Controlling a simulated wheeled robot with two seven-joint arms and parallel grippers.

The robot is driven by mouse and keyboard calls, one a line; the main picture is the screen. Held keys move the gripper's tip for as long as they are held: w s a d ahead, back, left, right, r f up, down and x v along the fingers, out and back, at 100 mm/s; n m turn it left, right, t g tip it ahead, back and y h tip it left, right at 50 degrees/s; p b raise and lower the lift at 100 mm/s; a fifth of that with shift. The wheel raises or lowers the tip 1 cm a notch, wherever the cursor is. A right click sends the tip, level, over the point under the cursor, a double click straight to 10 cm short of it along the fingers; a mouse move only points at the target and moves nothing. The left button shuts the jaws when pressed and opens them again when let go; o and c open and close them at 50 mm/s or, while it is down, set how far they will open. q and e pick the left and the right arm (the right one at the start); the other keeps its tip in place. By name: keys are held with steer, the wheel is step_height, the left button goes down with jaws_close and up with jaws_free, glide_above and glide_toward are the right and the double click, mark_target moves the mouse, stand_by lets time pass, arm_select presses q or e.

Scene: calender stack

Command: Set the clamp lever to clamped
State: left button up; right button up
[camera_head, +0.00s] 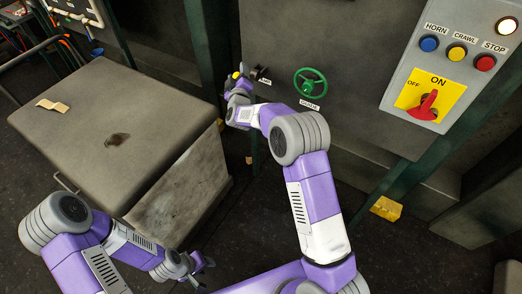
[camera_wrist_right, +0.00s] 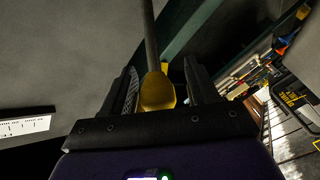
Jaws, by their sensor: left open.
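The clamp lever's yellow knob (camera_head: 236,75) shows at the tip of my right gripper (camera_head: 238,84), beside a dark hub (camera_head: 260,72) on the grey machine panel. In the right wrist view the yellow knob (camera_wrist_right: 157,92) sits between the two fingers of my right gripper (camera_wrist_right: 160,80), with the lever's grey rod (camera_wrist_right: 150,35) running up from it. Gaps show between the knob and the fingers, so the gripper is open around it. My left gripper (camera_head: 200,268) is low in the head view, open and empty, away from the lever.
A green GUIDE handwheel (camera_head: 310,83) is right of the lever. A control box (camera_head: 450,55) with buttons and a red switch (camera_head: 426,106) is farther right. A large grey cabinet (camera_head: 110,120) stands at left, with a yellow piece on top. Dark floor lies between.

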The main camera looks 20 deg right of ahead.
steer(key=v, duration=0.8)
steer(key=s+f+m+g+y+b, duration=0.1)
steer(key=s+f+g, duration=0.1)
steer(key=f, duration=0.8)
steer(key=s+a+f+g+y+b, duration=0.1)
steer(key=s+f, duration=0.3)
steer(key=f, duration=0.7)
steer(key=shift+s+a+f+m+g+y+b, duration=0.15)
steer(key=shift+s+a+m+g+y+b, duration=0.2)
steer(key=shift+g+y+b, duration=0.45)
steer(key=shift+w+d, duration=0.1)
steer(key=shift+d, duration=0.05)
